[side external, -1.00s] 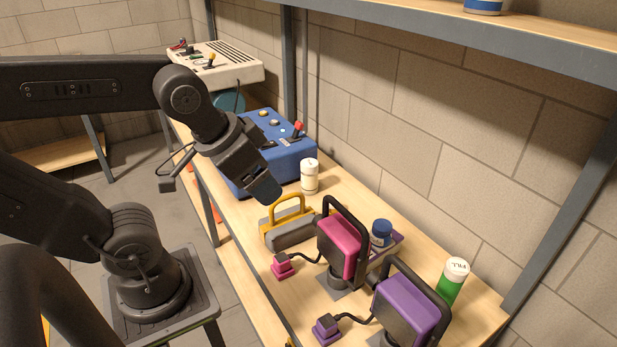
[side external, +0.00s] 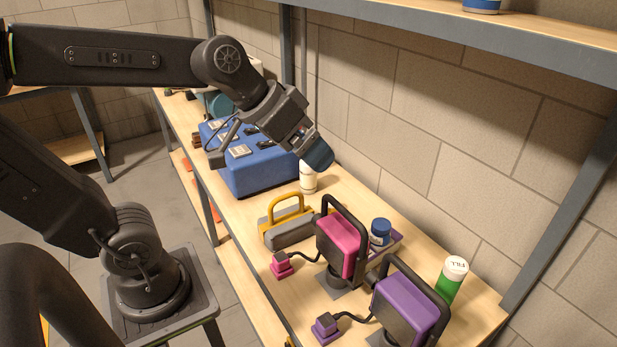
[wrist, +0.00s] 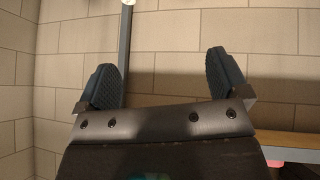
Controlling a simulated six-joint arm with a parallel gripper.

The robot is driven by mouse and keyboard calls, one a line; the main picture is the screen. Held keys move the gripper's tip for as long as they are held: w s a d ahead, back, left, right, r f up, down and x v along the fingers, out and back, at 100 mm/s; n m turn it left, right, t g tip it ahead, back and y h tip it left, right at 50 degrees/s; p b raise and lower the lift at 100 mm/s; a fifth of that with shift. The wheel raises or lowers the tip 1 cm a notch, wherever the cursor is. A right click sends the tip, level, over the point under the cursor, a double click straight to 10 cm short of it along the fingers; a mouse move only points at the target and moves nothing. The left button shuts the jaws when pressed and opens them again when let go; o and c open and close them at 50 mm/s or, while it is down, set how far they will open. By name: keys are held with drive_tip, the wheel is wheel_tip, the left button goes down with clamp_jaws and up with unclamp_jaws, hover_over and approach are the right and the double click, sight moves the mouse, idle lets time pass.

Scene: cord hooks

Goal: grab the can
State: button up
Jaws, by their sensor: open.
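Several can-like containers stand on the wooden bench; I cannot tell which one the task means. A white can (side external: 308,181) stands near the wall, its top hidden behind my gripper. A small blue can (side external: 380,233) stands behind the pink lamp. A green can with a white lid marked "FILL" (side external: 450,281) stands at the near right. My gripper (side external: 319,154) is tilted down toward the wall, just above the white can in the picture. In the wrist view my gripper (wrist: 165,78) has its two fingers wide apart with nothing between them; no can shows there.
A blue box (side external: 255,175) sits left of the white can. A yellow-handled grey block (side external: 288,228), a pink lamp (side external: 341,243) and a purple lamp (side external: 411,305) with upright black handles stand along the bench. The block wall closes off the back. A shelf (side external: 480,40) runs above.

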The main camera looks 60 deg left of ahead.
drive_tip(key=w+a+r+n+t, duration=0.1)
drive_tip(key=w+a+r+t, duration=0.1)
drive_tip(key=w, duration=0.6)
drive_tip(key=w+a+r+n+t, duration=0.2)
drive_tip(key=w+a, duration=0.1)
drive_tip(key=w, duration=0.5)
drive_tip(key=w+a+f+n+y, duration=0.1)
drive_tip(key=w+a+n+y, duration=0.1)
drive_tip(key=w+a, duration=0.55)
drive_tip(key=n+g+y, duration=0.6)
drive_tip(key=n+g, duration=0.2)
drive_tip(key=g, duration=0.1)
hover_over(308, 176)
drive_tip(key=f, duration=3.3)
drive_tip(key=shift+w+a+f, duration=0.35)
drive_tip(key=shift+f, duration=0.05)
drive_tip(key=shift+d+x, duration=0.2)
drive_tip(key=shift+x, duration=2.85)
drive_tip(key=shift+w+f, duration=0.1)
